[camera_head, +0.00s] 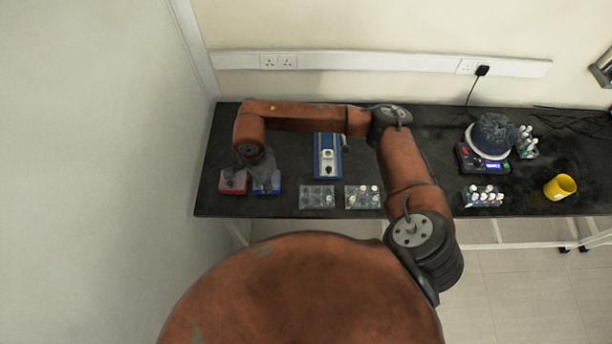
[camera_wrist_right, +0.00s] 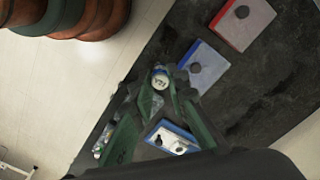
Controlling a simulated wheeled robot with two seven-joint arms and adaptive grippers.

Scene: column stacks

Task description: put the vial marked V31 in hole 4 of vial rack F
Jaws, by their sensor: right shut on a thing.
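My right gripper (camera_head: 262,172) hangs over the left end of the black table, above a red block and a blue block. In the right wrist view its green fingers (camera_wrist_right: 160,88) are shut on a vial (camera_wrist_right: 160,78) with a white cap, whose mark seems to read V31. The vial is held clear of the table. A clear rack (camera_head: 317,195) stands front and middle with one vial visible at its right. Another rack (camera_head: 351,203) beside it holds several vials. Rack letters and hole numbers are too small to read, so I cannot tell which is F. My left gripper is not in view.
A blue and white device (camera_head: 328,155) stands behind the racks.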

